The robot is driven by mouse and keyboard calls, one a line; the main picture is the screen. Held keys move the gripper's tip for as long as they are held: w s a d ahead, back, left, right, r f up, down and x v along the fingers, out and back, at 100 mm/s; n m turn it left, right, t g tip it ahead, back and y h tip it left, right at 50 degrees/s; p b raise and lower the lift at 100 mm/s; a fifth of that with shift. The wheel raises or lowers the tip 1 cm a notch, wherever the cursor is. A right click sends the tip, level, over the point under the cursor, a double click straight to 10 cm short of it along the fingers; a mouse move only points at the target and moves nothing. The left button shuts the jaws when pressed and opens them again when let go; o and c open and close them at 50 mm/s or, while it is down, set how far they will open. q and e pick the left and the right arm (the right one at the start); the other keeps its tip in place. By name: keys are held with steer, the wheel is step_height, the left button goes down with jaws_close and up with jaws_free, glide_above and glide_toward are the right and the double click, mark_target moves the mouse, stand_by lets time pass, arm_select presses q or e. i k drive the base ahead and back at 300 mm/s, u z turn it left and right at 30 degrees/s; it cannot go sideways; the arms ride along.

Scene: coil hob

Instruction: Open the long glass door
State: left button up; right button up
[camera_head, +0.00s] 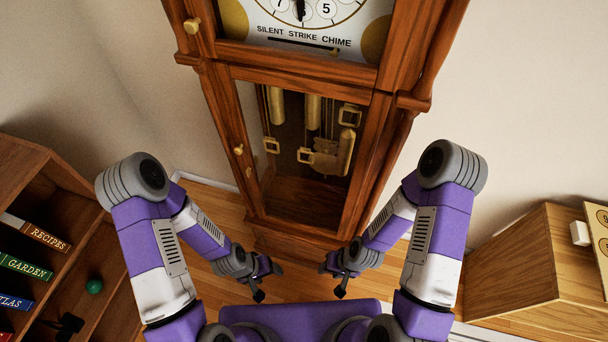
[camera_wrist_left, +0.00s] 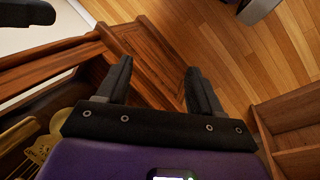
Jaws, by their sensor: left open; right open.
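The long glass door (camera_head: 307,142) is the lower front of the tall wooden clock, with a wood frame around dark glass. It looks shut. A small brass knob (camera_head: 238,150) is on its left side. Brass weights and a pendulum show behind the glass. My left gripper (camera_head: 263,282) is open and empty, low in front of the clock and apart from the knob. In the left wrist view its two black fingers (camera_wrist_left: 158,67) are spread, with clock woodwork (camera_wrist_left: 70,62) beyond them. My right gripper (camera_head: 333,280) is open and empty, low at the right.
The upper clock door has its own brass knob (camera_head: 192,25) beside the dial (camera_head: 310,12). A bookshelf (camera_head: 100,265) with books and a green ball (camera_head: 94,286) stands at left. A wooden cabinet (camera_head: 530,265) stands at right. Wood floor (camera_head: 215,200) shows beside the clock.

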mark_target(226, 72)
steer(key=k, duration=1.25)
steer(key=u, duration=0.75)
steer(key=i, duration=1.55)
steer(key=z, duration=0.8)
